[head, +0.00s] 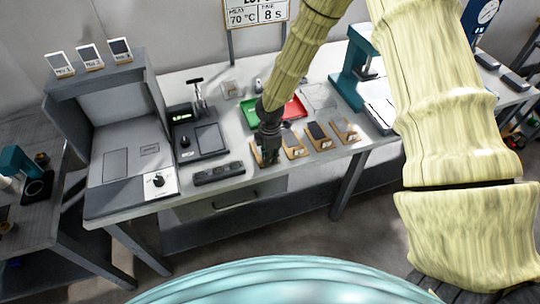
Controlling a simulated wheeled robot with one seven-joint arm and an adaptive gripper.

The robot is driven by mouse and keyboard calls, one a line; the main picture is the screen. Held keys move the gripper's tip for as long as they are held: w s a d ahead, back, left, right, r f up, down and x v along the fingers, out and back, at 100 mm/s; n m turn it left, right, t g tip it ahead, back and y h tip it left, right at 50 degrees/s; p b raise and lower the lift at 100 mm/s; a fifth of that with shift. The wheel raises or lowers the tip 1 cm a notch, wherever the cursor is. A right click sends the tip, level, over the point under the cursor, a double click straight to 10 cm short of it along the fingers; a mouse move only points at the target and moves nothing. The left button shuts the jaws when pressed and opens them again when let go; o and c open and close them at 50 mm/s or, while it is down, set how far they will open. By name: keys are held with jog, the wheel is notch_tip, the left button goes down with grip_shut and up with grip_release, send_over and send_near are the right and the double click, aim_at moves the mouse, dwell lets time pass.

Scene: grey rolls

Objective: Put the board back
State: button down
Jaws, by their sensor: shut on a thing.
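My gripper (268,158) points down over the front part of the workbench, at the left end of a row of small tan holders. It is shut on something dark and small. I take this to be the board, but the fingers hide most of it and its outline cannot be made out. The leftmost tan holder (256,154) is partly hidden behind the gripper. More tan holders stand to the right: one (295,152) close by, one with a dark slab (318,132), and one (345,130) at the right end. Whether the held thing touches a holder cannot be told.
A green tray (249,112) and a red tray (294,108) lie behind the gripper. A black device (197,138) and a dark strip (219,173) are to the left. A teal press (352,72) stands right. The bench's front edge is close to the holders.

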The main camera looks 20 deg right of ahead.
jog(key=shift+f, duration=0.1)
jog(key=c, duration=1.5)
grip_release()
